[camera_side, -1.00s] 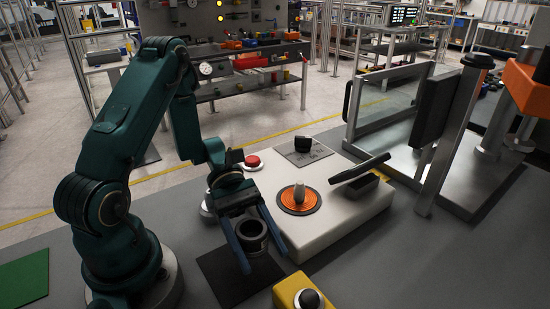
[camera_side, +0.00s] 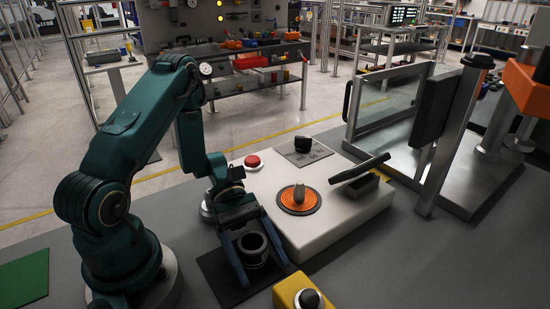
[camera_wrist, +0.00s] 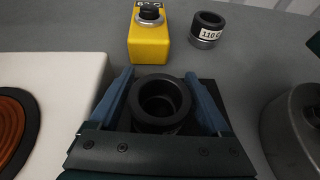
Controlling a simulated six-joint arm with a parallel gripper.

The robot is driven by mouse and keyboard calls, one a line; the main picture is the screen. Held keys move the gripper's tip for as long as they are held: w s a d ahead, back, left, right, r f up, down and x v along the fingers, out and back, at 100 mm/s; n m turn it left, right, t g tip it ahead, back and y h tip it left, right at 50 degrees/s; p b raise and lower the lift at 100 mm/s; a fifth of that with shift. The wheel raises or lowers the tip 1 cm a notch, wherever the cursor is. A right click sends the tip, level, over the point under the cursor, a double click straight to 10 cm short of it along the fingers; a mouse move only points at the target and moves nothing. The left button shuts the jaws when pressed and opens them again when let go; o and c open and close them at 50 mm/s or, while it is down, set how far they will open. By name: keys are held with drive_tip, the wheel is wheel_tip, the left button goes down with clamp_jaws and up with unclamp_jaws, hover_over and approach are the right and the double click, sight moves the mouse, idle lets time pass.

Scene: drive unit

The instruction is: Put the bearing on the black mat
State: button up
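The bearing (camera_side: 253,249), a thick dark ring, stands upright on the black mat (camera_side: 226,288) with its bore facing up. It also shows in the wrist view (camera_wrist: 159,100). My gripper (camera_side: 264,275) is low over the mat, with one blue finger on each side of the bearing. In the wrist view my gripper (camera_wrist: 159,73) shows narrow gaps between the fingers and the ring, so it looks open around it. The bearing's underside is hidden.
A white unit with an orange round plate (camera_side: 310,205) stands right of the mat. A yellow block with a black knob (camera_side: 290,292) is close in front. A dark ring labelled 110 (camera_wrist: 208,30) lies beyond it. A red button (camera_side: 252,161) is behind.

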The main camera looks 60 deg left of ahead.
drive_tip(key=shift+a+r, duration=0.1)
drive_tip(key=shift+r, duration=0.1)
drive_tip(key=v, duration=0.3)
drive_tip(key=shift+w+f, duration=0.1)
wheel_tip(320, 180, up, 7)
drive_tip(key=m+t+y, duration=0.5)
drive_tip(key=m+y, duration=0.8)
drive_tip(key=m, duration=0.3)
approach(248, 233)
wheel_tip(248, 233, up, 3)
drive_tip(key=s+d, duration=0.1)
drive_tip(key=d, duration=0.1)
drive_tip(key=shift+w+a+r+m+t, duration=0.1)
drive_tip(key=shift+a+r+m+t, duration=0.15)
drive_tip(key=shift+r+m+t, duration=0.5)
drive_tip(key=shift+f+n, duration=0.15)
drive_tip(key=shift+n, duration=0.1)
